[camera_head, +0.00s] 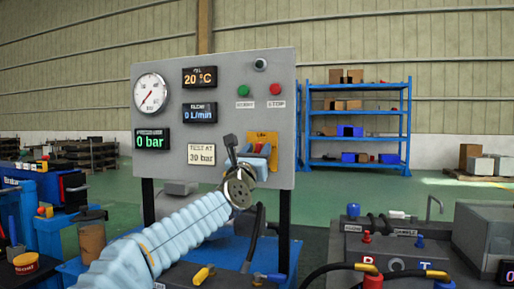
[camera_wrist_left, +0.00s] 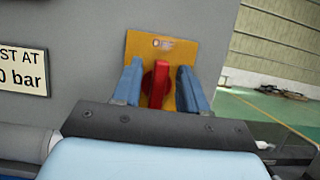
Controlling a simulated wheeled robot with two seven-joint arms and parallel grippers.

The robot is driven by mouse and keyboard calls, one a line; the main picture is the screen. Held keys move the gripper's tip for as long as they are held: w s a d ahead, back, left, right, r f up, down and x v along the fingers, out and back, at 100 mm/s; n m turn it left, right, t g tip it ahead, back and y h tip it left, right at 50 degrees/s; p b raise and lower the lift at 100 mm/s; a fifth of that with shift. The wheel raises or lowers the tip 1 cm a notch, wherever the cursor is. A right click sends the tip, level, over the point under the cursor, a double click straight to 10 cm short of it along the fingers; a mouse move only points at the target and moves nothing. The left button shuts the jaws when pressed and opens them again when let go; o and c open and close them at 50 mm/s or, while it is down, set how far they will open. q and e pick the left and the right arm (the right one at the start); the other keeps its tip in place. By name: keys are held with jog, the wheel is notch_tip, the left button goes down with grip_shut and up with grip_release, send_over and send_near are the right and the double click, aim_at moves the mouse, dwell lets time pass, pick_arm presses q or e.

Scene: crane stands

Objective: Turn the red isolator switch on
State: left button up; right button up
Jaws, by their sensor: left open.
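The red isolator switch (camera_wrist_left: 157,84) has a red handle on a yellow plate (camera_wrist_left: 182,52), fixed to the grey panel (camera_head: 228,87). In the left wrist view the handle stands about upright. My left gripper (camera_wrist_left: 158,88) is open, with one blue finger on each side of the handle. I cannot tell whether the fingers touch it. In the head view my left arm comes up from the lower left, and the gripper (camera_head: 258,158) covers most of the switch. The top of the yellow plate (camera_head: 266,137) shows above it. My right gripper is not in view.
The panel carries a round gauge (camera_head: 150,93), lit displays, a green start button (camera_head: 243,90) and a red stop button (camera_head: 275,89). A "TEST AT 30 bar" label (camera_head: 201,154) sits left of the switch. A dark bench unit (camera_head: 400,245) with hoses stands at the lower right.

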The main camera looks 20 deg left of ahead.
pick_arm(q)
grip_shut()
dwell(0.3)
